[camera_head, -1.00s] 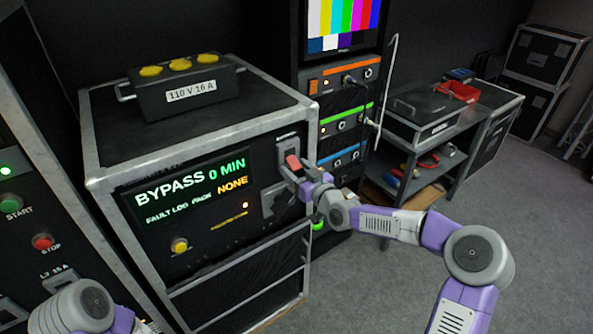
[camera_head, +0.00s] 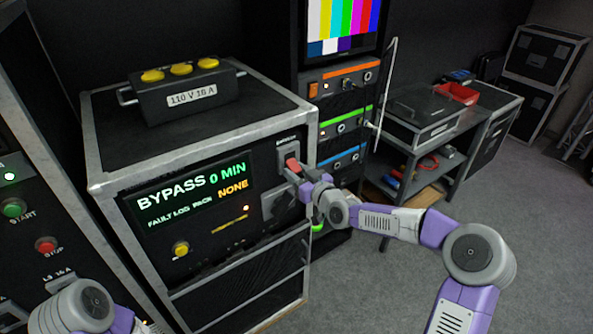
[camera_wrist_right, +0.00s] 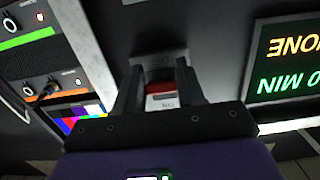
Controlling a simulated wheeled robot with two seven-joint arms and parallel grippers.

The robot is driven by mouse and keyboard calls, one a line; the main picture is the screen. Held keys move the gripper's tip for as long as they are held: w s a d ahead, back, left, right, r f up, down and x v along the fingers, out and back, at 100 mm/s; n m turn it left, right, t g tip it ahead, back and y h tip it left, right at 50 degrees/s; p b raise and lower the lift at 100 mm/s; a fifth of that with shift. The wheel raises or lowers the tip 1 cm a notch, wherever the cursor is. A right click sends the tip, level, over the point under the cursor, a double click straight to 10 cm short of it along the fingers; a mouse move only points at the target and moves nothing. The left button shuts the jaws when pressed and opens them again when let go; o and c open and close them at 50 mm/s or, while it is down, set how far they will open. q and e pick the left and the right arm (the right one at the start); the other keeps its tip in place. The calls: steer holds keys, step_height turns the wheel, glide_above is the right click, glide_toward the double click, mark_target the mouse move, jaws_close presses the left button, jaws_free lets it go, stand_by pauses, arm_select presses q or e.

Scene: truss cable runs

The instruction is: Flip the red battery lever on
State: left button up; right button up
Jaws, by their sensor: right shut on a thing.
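The red battery lever (camera_head: 292,161) sits on the upper right of the front panel of the black power unit (camera_head: 205,287). My right gripper (camera_head: 297,173) is at the lever, its fingers reaching in from the right. In the right wrist view the gripper (camera_wrist_right: 158,82) has one finger on each side of the red lever (camera_wrist_right: 161,88) and is shut on it. A pale part with small lettering shows by the red. The fingers partly hide the lever in the head view. My left arm shows at the lower left, but its gripper is out of frame.
The unit's display (camera_head: 192,190) reads BYPASS 0 MIN and NONE. A dark handle (camera_head: 277,200) and a yellow button (camera_head: 181,249) are below the lever. A rack (camera_head: 343,105) with a colour-bar screen stands to the right. Open grey floor (camera_head: 400,285) lies in front.

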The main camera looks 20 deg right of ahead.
mark_target(294, 165)
step_height(294, 165, up, 5)
steer(key=g+h+p, duration=0.1)
steer(key=g+p, duration=0.4)
steer(key=p, duration=0.4)
steer(key=g+h+p, duration=0.2)
steer(key=g+p, duration=0.2)
steer(key=p, duration=0.5)
steer(key=shift+s+g, duration=0.15)
steer(key=shift+g, duration=0.25)
steer(key=shift+g+h+p, duration=0.4)
steer(key=shift+g+p, duration=0.1)
steer(key=shift+p, duration=0.55)
steer(key=shift+f, duration=0.1)
steer(key=o, duration=1)
steer(key=shift+c, duration=0.2)
steer(key=v, duration=0.7)
steer(key=shift+r+b, duration=0.25)
steer(key=shift+b, duration=0.2)
steer(key=shift+s+f, duration=0.1)
